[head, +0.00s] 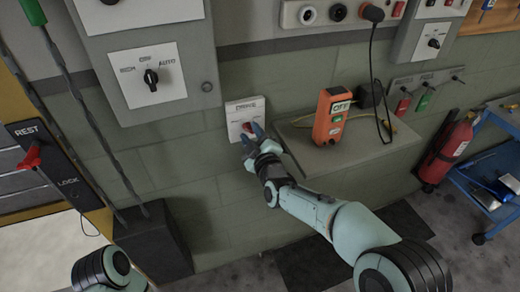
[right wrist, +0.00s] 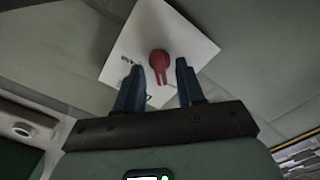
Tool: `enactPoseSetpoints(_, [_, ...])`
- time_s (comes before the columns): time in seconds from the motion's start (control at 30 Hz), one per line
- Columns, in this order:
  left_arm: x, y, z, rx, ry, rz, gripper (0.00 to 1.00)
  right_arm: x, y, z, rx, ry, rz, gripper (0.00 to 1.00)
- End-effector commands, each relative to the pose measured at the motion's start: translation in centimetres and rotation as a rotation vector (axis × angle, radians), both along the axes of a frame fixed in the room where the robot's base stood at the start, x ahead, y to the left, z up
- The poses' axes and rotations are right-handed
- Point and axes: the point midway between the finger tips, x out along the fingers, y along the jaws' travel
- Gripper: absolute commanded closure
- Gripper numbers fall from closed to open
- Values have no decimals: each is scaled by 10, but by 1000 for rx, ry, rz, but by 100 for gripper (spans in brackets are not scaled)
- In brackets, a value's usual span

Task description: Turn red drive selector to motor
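The red drive selector is a red knob (right wrist: 159,61) on a white plate (right wrist: 190,30) in the right wrist view. In the head view the plate (head: 240,108), lettered DRIVE, is on the wall, and the knob is mostly hidden by my right gripper (head: 252,133). My right gripper (right wrist: 158,70) is open, with its two dark blue fingers apart and the knob showing between them. I see no contact between fingers and knob. Most of the plate's lettering is hidden or too small to read. My left gripper is out of view.
A grey box with a black HIGH/OFF/AUTO knob (head: 151,77) is up and left of the plate. A shelf (head: 350,148) to the right holds an orange device (head: 331,117) marked OFF. A red REST/LOCK lever (head: 31,157) is far left. A fire extinguisher (head: 448,150) hangs right.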

Motion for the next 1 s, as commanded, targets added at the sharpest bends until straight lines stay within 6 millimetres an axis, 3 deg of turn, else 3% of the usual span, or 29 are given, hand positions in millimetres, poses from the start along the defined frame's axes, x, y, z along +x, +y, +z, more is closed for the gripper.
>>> enactPoseSetpoints(0.53, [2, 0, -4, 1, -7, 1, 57, -101, -33, 0, 0, 1, 1, 62])
enactPoseSetpoints(0.7, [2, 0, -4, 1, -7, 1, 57, -116, -38, 0, 0, 1, -1, 62])
enactPoseSetpoints(1.0, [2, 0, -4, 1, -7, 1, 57, -119, -39, -1, -1, 0, -1, 62])
